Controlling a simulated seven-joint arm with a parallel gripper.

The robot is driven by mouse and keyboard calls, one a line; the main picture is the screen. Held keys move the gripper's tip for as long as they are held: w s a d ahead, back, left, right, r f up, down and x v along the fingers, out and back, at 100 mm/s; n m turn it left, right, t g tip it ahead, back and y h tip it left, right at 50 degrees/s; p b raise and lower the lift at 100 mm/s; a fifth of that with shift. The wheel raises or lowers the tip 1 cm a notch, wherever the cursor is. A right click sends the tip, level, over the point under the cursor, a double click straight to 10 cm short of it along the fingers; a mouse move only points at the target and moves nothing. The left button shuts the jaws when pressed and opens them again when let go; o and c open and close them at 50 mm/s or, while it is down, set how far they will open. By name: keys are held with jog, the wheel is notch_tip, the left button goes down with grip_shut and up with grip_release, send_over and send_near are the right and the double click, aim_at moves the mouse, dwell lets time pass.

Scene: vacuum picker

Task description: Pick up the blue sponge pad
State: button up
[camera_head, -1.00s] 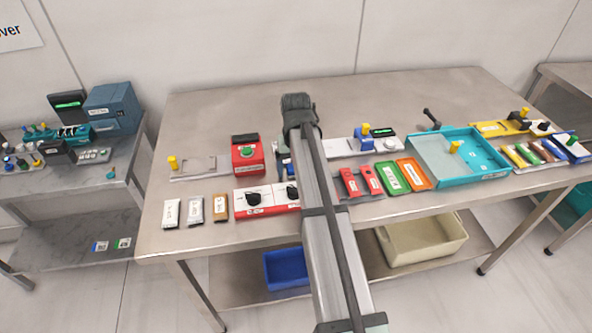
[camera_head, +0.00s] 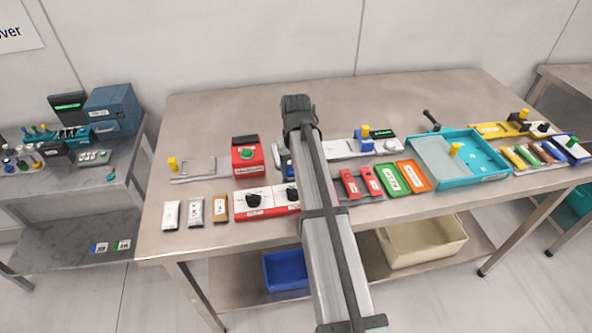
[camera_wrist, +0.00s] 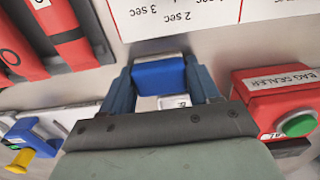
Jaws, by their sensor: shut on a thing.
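The blue sponge pad (camera_wrist: 158,76) shows in the wrist view between the two fingers of my gripper (camera_wrist: 162,84), with a white labelled part next to it. My gripper is shut on the pad, the fingers at its left and right sides. In the head view my own arm covers most of the gripper and pad. Only a small bluish part of my gripper (camera_head: 285,163) shows left of the arm, between the red bag sealer and the white station. I cannot tell how far the pad is above the table.
The red bag sealer (camera_head: 248,155) is close on the left; it also shows in the wrist view (camera_wrist: 280,100). The red-and-white knob panel (camera_head: 262,203) is in front. Right are the white station (camera_head: 350,147), red packs (camera_head: 360,184) and teal tray (camera_head: 482,172). The table's back is clear.

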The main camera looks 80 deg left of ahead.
notch_tip(320, 180, up, 10)
dwell(0.6)
jog(key=o, duration=0.6)
jog(key=shift+c, duration=0.2)
jog(key=c, duration=0.4)
jog(key=w+a+m, duration=0.2)
jog(key=w+m, duration=0.1)
jog(key=m, duration=0.3)
jog(key=w+a+m, duration=0.3)
jog(key=m, duration=0.3)
jog(key=w+a+f+m, duration=0.1)
jog(key=w+a+m, duration=0.2)
jog(key=m, duration=0.3)
jog(key=shift+w, duration=0.3)
